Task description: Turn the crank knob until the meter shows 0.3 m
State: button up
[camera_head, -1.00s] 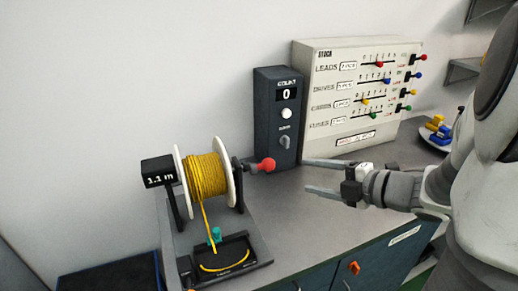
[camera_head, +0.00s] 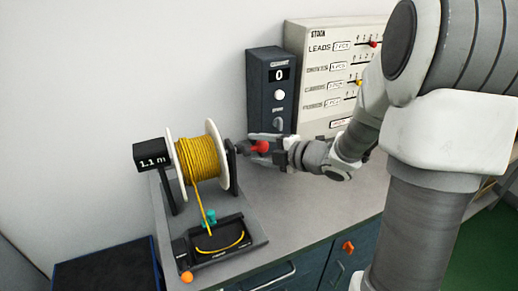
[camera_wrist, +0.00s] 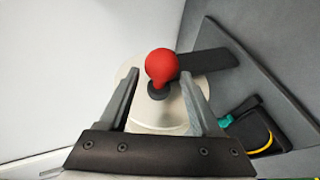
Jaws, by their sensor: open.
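The spool of yellow cord (camera_head: 201,158) stands on its bench stand at the left. Its black meter (camera_head: 151,161) reads 1.1 m. The red crank knob (camera_head: 260,147) sits on the crank arm at the spool's right side. In the wrist view the red knob (camera_wrist: 161,66) lies between my two fingers, a little beyond the tips, with the dark crank arm (camera_wrist: 208,61) reaching right from it. My gripper (camera_head: 268,145) is open around the line of the knob, and it also shows in the wrist view (camera_wrist: 163,90). I cannot tell whether a finger touches the knob.
A dark counter box (camera_head: 255,90) showing 0 and a pale stock panel (camera_head: 300,70) stand behind my arm. A teal piece (camera_head: 209,217) and an orange knob (camera_head: 187,277) are at the stand's front. Bare bench (camera_head: 300,205) lies right of the stand.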

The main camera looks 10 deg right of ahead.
grip_shut()
dwell(0.3)
jog(key=shift+f, duration=0.1)
jog(key=f+b, duration=0.2)
jog(key=shift+s+d+f+b, duration=0.25)
jog(key=shift+s+f+b, duration=0.05)
jog(key=shift+s+f, duration=0.1)
jog(key=shift+w+f+b, duration=0.2)
jog(key=shift+f+b, duration=0.95)
jog(key=shift+b, duration=0.1)
jog(key=shift+f, duration=0.15)
